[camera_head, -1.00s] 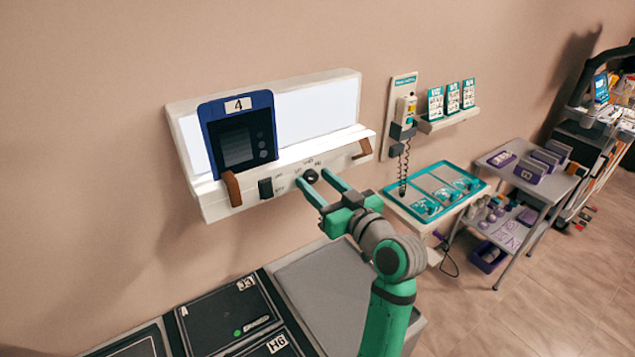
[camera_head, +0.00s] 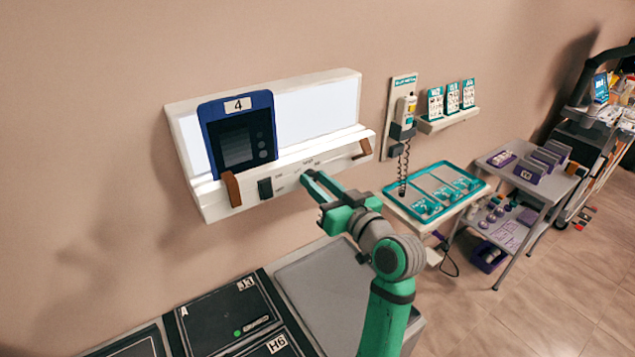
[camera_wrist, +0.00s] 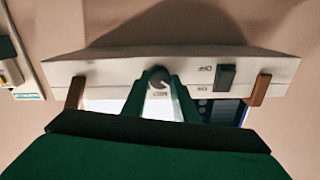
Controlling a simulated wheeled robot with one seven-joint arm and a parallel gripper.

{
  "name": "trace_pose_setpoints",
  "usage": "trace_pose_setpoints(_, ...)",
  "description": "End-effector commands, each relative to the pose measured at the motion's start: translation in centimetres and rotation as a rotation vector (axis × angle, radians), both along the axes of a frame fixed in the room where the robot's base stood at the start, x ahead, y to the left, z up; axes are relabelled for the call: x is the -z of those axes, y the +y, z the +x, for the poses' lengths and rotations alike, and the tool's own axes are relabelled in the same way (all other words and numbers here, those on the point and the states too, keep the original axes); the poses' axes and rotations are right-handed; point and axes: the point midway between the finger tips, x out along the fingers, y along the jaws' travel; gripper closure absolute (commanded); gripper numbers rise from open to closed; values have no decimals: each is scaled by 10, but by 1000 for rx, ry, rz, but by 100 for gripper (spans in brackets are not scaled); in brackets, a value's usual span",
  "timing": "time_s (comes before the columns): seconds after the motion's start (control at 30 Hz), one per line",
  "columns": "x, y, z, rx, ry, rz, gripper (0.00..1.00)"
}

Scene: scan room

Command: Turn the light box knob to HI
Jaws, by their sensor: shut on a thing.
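The white light box (camera_head: 210,207) is mounted on the wall, its screen lit. Its dark round knob (camera_wrist: 159,77) sits on the front panel. In the wrist view the knob lies between the tips of my green gripper (camera_wrist: 160,80), which is shut on it. In the head view my gripper (camera_head: 308,177) reaches the panel from the lower right and hides the knob. Small labels surround the knob; I cannot read its setting clearly. A black rocker switch (camera_head: 265,188) sits left of the knob, and it also shows in the wrist view (camera_wrist: 225,77).
A blue device marked 4 (camera_head: 240,106) leans on the light box screen. Brown brackets flank the panel, one left (camera_head: 232,190) and one right (camera_head: 362,149). Dark cases (camera_head: 225,315) lie below. A teal tray (camera_head: 425,217) and a grey cart (camera_head: 545,190) stand right.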

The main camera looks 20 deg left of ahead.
Motion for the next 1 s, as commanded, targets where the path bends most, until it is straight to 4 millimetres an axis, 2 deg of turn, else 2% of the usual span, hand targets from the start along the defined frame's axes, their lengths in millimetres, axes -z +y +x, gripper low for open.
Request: trace_pose_setpoints(1.0,2,0,0,-1,739,573,96)
